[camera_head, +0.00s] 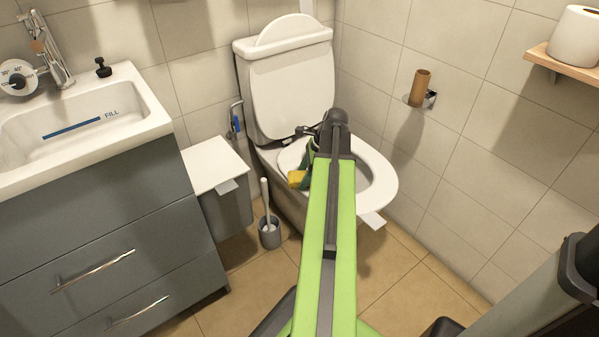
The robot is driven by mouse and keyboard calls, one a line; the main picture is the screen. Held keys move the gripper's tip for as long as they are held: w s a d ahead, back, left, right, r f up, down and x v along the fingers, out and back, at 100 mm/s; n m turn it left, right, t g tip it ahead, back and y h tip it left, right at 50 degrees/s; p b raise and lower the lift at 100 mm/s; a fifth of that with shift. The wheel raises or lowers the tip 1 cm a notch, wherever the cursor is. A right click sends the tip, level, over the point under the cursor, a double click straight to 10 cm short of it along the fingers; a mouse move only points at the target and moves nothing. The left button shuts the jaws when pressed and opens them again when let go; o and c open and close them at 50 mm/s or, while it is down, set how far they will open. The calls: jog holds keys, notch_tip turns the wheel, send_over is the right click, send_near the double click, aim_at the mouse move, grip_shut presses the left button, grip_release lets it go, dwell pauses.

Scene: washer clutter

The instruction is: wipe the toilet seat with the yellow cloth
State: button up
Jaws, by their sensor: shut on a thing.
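The white toilet (290,85) stands against the back wall with its lid raised. The toilet seat (379,178) is down around the bowl. My green arm reaches over the bowl and hides part of the seat. My gripper (304,165) is at the left part of the seat, partly hidden behind the arm's end. It is shut on the yellow cloth (297,179), of which a small yellow part shows at the seat's left edge. I cannot tell whether the cloth presses on the seat.
A white-lidded bin (213,165) and a toilet brush in a grey holder (269,231) stand left of the toilet. A grey cabinet with a sink (75,110) fills the left. An empty cardboard roll (419,88) hangs on the right wall. A shelf (566,62) holds a paper roll.

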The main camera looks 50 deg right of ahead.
aim_at(307, 190)
jog(key=shift+s+a+r, duration=0.1)
jog(key=shift+s+a, duration=0.1)
jog(key=shift+s, duration=0.55)
jog(key=shift+s+a+f, duration=0.1)
jog(key=shift+s+a, duration=0.05)
jog(key=shift+s, duration=0.55)
jog(key=shift+s+a+r, duration=0.1)
jog(key=shift+s+a, duration=0.1)
jog(key=shift+s, duration=0.55)
jog(key=shift+s+a, duration=0.25)
jog(key=shift+s, duration=0.6)
jog(key=shift+s+a, duration=0.25)
jog(key=shift+s, duration=0.6)
notch_tip(307, 190, up, 6)
jog(key=p, duration=0.6)
notch_tip(307, 190, up, 3)
jog(key=p, duration=0.3)
